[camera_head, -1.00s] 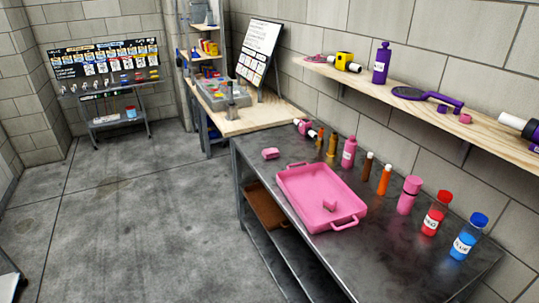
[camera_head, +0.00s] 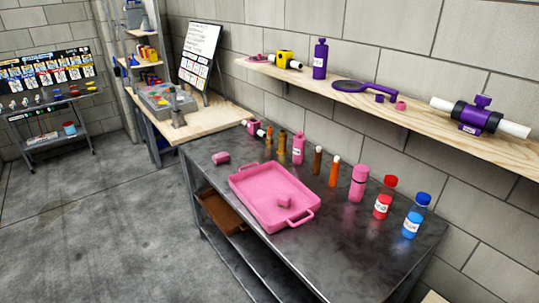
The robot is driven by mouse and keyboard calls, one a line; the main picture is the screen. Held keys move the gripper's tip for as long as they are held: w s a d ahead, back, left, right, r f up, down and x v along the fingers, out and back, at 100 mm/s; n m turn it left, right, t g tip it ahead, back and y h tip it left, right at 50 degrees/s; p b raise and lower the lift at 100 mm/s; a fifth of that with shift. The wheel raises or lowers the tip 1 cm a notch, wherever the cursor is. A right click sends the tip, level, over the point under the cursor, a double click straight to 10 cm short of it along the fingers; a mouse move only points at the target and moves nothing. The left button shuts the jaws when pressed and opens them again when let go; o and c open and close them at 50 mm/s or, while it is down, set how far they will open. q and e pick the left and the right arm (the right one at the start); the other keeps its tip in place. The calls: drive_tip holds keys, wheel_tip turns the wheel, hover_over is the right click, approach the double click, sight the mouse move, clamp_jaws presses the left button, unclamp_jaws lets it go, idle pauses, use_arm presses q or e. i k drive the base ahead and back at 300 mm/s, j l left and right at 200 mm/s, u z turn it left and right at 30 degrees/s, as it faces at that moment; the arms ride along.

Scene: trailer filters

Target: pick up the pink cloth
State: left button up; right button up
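No pink thing is clearly a cloth at this size. A small flat pink item (camera_head: 259,59) lies at the left end of the wall shelf. I cannot tell which of these is the cloth. Neither of my grippers shows in the view.
The dark metal table (camera_head: 330,260) carries a row of bottles along its back, including a pink bottle (camera_head: 358,184), a red-capped bottle (camera_head: 384,198) and a blue-capped bottle (camera_head: 416,217). A wooden shelf (camera_head: 420,124) overhangs behind. Open concrete floor (camera_head: 90,220) lies left.

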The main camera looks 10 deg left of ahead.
sight(223, 157)
drive_tip(key=i+j+z, duration=0.3)
drive_tip(key=j+z, duration=0.35)
drive_tip(key=j, duration=0.2)
drive_tip(key=i+j+z, duration=0.1)
drive_tip(key=j+z, duration=0.2)
drive_tip(key=j, duration=0.2)
drive_tip(key=j+z, duration=0.3)
drive_tip(key=j, duration=0.15)
